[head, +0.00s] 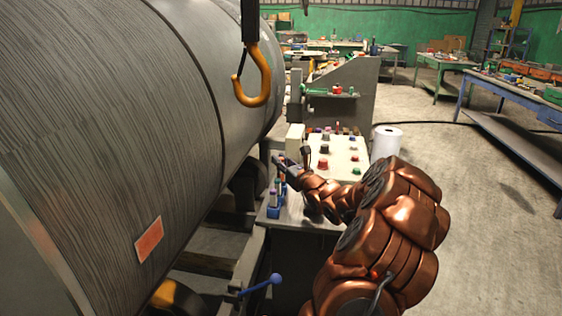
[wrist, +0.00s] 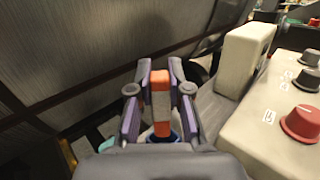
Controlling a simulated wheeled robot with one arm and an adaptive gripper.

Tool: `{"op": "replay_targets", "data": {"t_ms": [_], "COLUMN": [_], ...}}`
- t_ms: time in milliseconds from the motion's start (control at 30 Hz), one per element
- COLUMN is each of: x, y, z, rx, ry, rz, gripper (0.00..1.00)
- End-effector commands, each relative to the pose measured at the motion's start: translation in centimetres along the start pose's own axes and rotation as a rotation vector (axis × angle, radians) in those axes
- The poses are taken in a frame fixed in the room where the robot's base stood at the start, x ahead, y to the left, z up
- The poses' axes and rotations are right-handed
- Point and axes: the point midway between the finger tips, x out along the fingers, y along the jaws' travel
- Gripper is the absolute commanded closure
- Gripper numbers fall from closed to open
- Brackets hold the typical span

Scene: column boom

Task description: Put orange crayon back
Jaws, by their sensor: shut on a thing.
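The orange crayon (wrist: 161,128) stands roughly upright between the fingers of my gripper (wrist: 159,88) in the wrist view, with a pale band around its middle. My gripper is shut on it. Something blue (wrist: 162,138) shows just below the crayon; I cannot tell whether the crayon touches it. In the head view, my gripper (head: 282,162) is above and close to a small blue holder (head: 274,211) with several crayons, on the left edge of the grey bench. The crayon in my grip is too small to make out there.
A control panel (head: 338,157) with coloured knobs and a pale box (head: 295,138) stand close to my gripper. A large grey cylinder (head: 130,110) fills the left. A yellow hook (head: 255,85) hangs above. A blue-knobbed lever (head: 262,285) sticks out below the bench.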

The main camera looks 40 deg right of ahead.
Motion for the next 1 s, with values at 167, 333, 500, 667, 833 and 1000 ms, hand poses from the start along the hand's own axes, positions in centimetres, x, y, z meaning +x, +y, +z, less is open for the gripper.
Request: {"op": "replay_targets", "data": {"t_ms": [167, 333, 500, 667, 833, 1000], "x": [-0.07, -0.07, -0.1, -0.14, -0.14, -0.15], "y": [-0.06, -0.07, -0.06, -0.04, -0.06, -0.06], "z": [-0.31, -0.29, -0.71, -1.07, -1.03, -1.03], "rx": [-0.002, -0.002, -0.002, -0.002, -0.003, -0.003], "ry": [0.0, -0.002, -0.003, -0.003, -0.003, -0.002], "rz": [-0.001, -0.001, -0.001, 0.0, -0.001, -0.001], "gripper": [1.0, 1.0, 1.0, 1.0, 0.69, 0.57]}}
